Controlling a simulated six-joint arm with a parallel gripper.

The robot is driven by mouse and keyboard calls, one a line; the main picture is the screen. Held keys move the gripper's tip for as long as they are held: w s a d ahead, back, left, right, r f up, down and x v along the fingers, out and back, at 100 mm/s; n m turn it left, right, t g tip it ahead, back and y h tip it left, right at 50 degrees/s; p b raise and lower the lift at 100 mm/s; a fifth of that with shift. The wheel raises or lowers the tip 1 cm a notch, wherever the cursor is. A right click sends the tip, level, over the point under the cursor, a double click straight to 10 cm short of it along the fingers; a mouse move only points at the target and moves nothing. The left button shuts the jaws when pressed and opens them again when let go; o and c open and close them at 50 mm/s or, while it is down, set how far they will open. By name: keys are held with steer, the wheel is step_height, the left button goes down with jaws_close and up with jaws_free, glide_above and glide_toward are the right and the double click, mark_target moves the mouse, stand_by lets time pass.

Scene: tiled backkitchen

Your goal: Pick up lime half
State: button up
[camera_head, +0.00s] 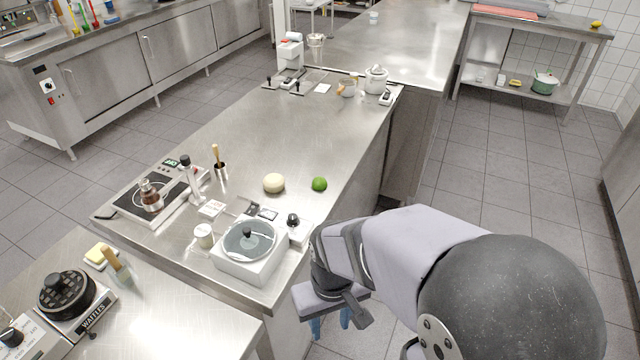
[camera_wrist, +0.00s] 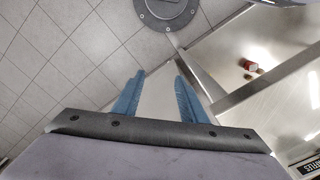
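A green lime half (camera_head: 319,184) rests on the steel counter (camera_head: 300,140), just right of a pale round thing (camera_head: 274,183). From here I cannot see its cut face. My gripper (camera_head: 330,326) hangs low beside the counter's near right side, clear of the lime half and below the countertop. Its two blue fingers also show in the wrist view (camera_wrist: 160,80), spread apart with nothing between them. The lime half is not in the wrist view.
A white appliance with a round grey top (camera_head: 248,250) stands near the counter's front edge. A hot plate (camera_head: 150,192) with a small brown vessel is at the left. A teapot (camera_head: 376,79) stands at the far end.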

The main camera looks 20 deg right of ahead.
steer(key=o, duration=0.5)
steer(key=shift+d+f, duration=0.1)
